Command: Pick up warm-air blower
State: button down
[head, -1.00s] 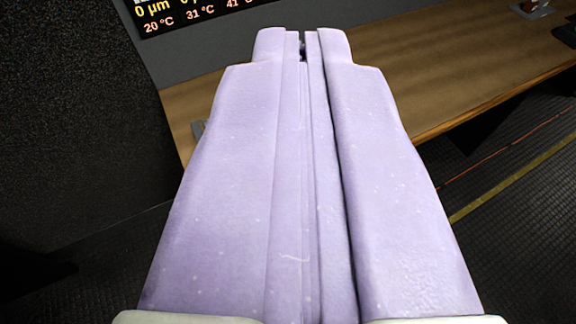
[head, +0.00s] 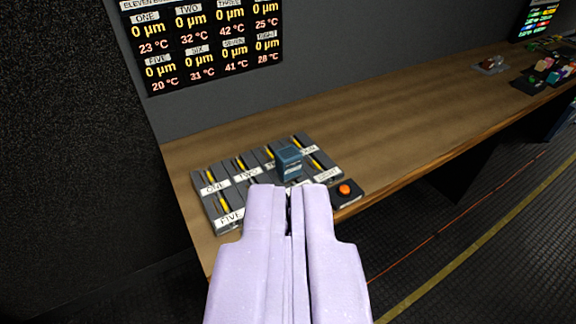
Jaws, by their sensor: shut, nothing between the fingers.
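My gripper (head: 289,190) is shut and empty, its two pale lilac fingers pointing forward over the near edge of the bench. A small blue-grey boxy object (head: 289,160) with a pale label stands on the panel of sliders just beyond the fingertips. It may be the warm-air blower, but I cannot read its label. The fingers hide part of the panel below it, and I cannot tell whether they touch anything.
The slider panel (head: 212,199) has numbered labels and yellow parts on the wooden bench (head: 400,125). An orange button (head: 345,188) sits at its right. Several small things (head: 548,72) lie at the far right. A display (head: 200,45) hangs on the wall. The mid-bench is clear.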

aim_at(288, 160)
jog(key=i+l+u, duration=0.1)
jog(key=i, duration=0.4)
jog(key=i+l+u, duration=0.1)
jog(key=i, duration=0.4)
jog(key=i+l+u, duration=0.1)
jog(key=i+l, duration=0.25)
jog(key=i, duration=0.15)
jog(key=i+l+u, duration=0.1)
jog(key=i+l, duration=0.15)
jog(key=i, duration=0.25)
